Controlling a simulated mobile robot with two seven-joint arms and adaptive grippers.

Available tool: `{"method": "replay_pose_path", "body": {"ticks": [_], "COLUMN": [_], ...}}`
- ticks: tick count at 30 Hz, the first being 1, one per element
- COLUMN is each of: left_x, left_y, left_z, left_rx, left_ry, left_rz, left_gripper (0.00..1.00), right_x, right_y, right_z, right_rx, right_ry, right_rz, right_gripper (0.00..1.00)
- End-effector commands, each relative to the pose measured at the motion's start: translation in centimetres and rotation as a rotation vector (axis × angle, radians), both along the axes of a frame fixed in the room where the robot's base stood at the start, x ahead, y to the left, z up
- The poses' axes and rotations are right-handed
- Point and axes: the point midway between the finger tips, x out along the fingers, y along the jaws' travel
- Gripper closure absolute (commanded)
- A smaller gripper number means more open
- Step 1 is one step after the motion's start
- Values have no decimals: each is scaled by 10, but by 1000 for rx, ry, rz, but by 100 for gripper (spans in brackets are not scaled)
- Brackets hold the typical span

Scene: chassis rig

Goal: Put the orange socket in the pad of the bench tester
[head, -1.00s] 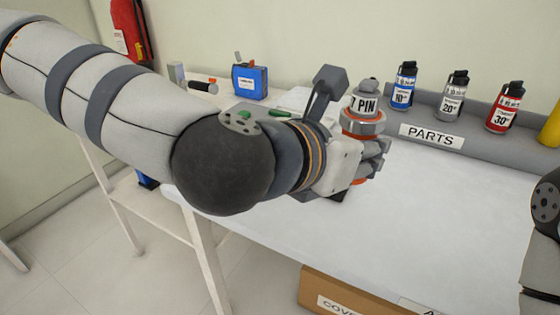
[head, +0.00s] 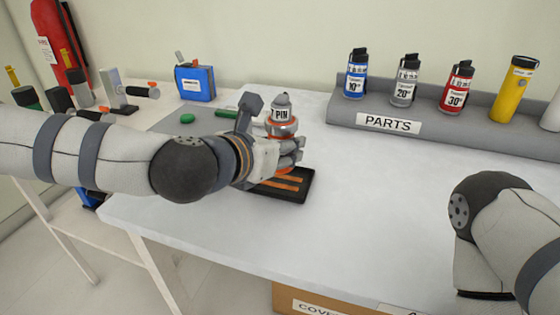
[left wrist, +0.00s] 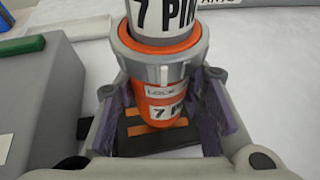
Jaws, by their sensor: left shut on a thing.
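The orange socket (head: 281,116), with a grey collar and "7 PIN" labels, stands roughly upright in my left gripper (head: 292,150). The left wrist view shows the socket (left wrist: 166,100) between the two fingers, which are shut on it. A dark pad with orange stripes (head: 296,196) lies on the white table just below and in front of the gripper. Its stripes show behind the socket's lower end in the wrist view (left wrist: 142,128). I cannot tell whether socket and pad touch. A grey unit with a green button (head: 187,118), possibly the bench tester, is partly hidden behind my left arm.
A grey rack marked PARTS (head: 440,126) holds several canisters along the back. A blue box (head: 195,83) stands at the back left. A brown box (head: 290,297) is below the front edge. The table's middle is clear; my right arm is at the right.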

Motion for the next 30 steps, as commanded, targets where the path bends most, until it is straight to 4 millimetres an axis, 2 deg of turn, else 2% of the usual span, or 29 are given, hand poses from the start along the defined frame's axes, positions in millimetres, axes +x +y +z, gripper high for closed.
{"method": "replay_pose_path", "body": {"ticks": [3, 8, 20, 21, 23, 30], "left_x": [11, 9, 9, 9, 9, 9], "left_y": [1, 1, 1, 1, 1, 1], "left_z": [-14, -37, -42, -43, -42, -42], "left_rx": [0, 0, -1, 0, 0, 0], "left_ry": [-1, -1, -5, -4, -4, -4], "left_rz": [1, -2, -1, -1, -1, -1], "left_gripper": [100, 100, 100, 59, 46, 44], "right_x": [-4, -8, -10, -9, -9, -9], "right_y": [0, 0, 0, 0, 0, 0], "right_z": [-4, -9, -10, -10, -10, -10], "right_rx": [0, -1, 0, 0, 0, 0], "right_ry": [14, 29, 33, 33, 32, 32], "right_rz": [0, 1, 1, 1, 1, 1], "right_gripper": [100, 100, 100, 100, 100, 100]}}
